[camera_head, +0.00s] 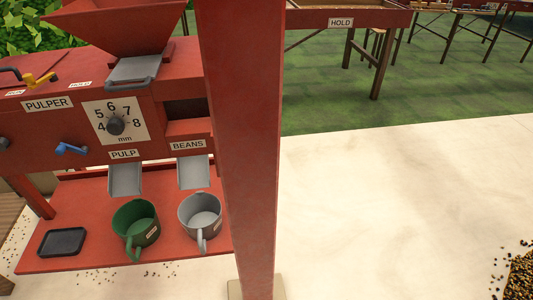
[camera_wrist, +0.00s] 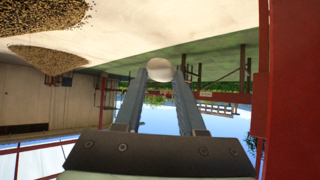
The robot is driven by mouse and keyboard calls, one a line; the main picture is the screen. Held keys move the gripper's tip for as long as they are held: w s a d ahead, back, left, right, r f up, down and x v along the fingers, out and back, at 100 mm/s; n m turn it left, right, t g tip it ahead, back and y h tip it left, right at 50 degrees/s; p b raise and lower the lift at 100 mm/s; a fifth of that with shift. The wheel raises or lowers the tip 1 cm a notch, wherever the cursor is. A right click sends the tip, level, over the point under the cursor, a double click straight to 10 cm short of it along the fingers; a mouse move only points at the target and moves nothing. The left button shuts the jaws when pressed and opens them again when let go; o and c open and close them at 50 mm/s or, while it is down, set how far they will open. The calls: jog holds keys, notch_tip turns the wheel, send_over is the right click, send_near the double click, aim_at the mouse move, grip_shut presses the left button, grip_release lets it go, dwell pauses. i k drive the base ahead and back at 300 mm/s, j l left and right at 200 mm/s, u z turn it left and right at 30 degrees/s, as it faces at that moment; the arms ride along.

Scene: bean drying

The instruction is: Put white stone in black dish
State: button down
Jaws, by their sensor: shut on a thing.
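The white stone (camera_wrist: 160,70) is held between the fingertips of my gripper (camera_wrist: 160,80) in the wrist view. It looks round and pale. The gripper is shut on it, and the wrist picture appears upside down. The black dish (camera_head: 62,242) is a small, shallow, dark tray on the red shelf, at the lower left of the head view. It looks empty. My gripper and the stone are not visible in the head view. The dish cannot be made out in the wrist view.
A red post (camera_head: 240,140) stands in front of the pulper (camera_head: 70,115). A green mug (camera_head: 136,228) and a grey mug (camera_head: 200,216) stand right of the dish, below the chutes. Bean piles (camera_wrist: 60,18) lie on the pale floor. The floor right of the post is mostly clear.

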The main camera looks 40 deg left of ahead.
aim_at(63, 242)
jog(key=k+u, duration=0.2)
jog(key=u, duration=0.15)
jog(key=k+j+u, duration=0.1)
jog(key=u, duration=0.25)
jog(key=k+u, duration=0.1)
jog(key=u, duration=1.35)
jog(key=i+u, duration=0.3)
jog(key=i, duration=0.2)
jog(key=i+l+u, duration=0.25)
jog(key=i, duration=0.25)
jog(key=i+l, duration=0.15)
jog(key=i, duration=0.55)
